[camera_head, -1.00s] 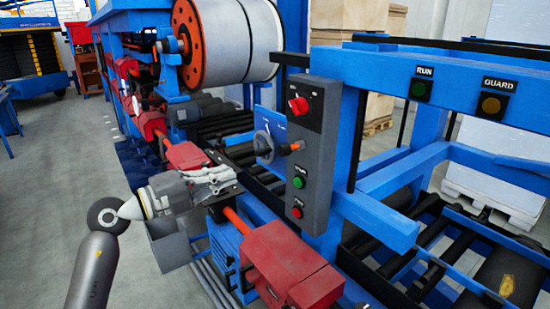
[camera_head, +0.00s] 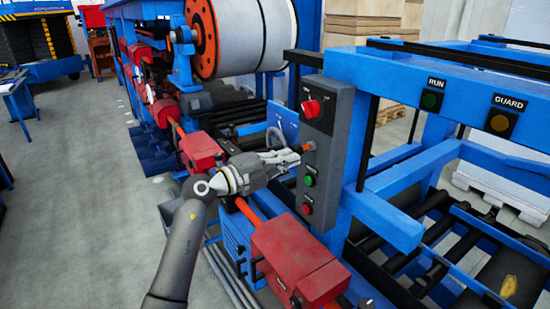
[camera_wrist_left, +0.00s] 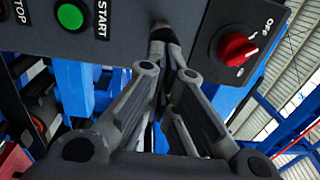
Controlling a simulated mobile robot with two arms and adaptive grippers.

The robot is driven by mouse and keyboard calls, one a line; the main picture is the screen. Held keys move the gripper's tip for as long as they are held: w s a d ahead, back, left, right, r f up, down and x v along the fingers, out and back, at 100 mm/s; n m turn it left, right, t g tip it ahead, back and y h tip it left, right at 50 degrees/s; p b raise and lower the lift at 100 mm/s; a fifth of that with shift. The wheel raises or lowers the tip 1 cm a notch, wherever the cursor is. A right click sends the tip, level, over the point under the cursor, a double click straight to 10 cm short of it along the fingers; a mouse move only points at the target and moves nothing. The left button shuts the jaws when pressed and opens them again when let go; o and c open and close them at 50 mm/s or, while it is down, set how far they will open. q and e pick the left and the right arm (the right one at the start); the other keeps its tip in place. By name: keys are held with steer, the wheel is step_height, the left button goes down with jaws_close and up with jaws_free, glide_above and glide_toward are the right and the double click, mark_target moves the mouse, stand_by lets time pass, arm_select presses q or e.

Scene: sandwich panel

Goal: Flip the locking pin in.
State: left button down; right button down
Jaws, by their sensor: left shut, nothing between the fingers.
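The grey control panel (camera_head: 325,150) stands upright on the blue frame. A small orange piece (camera_head: 308,147), which may be the locking pin, juts from the panel's left side between the red knob and the green button. My left gripper (camera_head: 297,152) is shut and empty, with its fingertips right beside the orange piece; I cannot tell whether they touch. In the left wrist view the fingers (camera_wrist_left: 168,38) meet at the panel's face and hide whatever is behind them. My right gripper is not in view.
The panel carries a red rotary knob (camera_head: 311,108), a green button (camera_head: 309,181) and a red button (camera_head: 306,209). The knob also shows in the left wrist view (camera_wrist_left: 238,48). A red housing (camera_head: 290,262) sits below my left arm. Open floor (camera_head: 80,200) lies to the left.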

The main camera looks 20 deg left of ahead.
mark_target(296, 152)
arm_select(q)
steer(key=shift+w, duration=0.1)
steer(key=p+x, duration=0.1)
steer(key=x, duration=0.2)
stand_by(0.4)
steer(key=shift+a, duration=0.1)
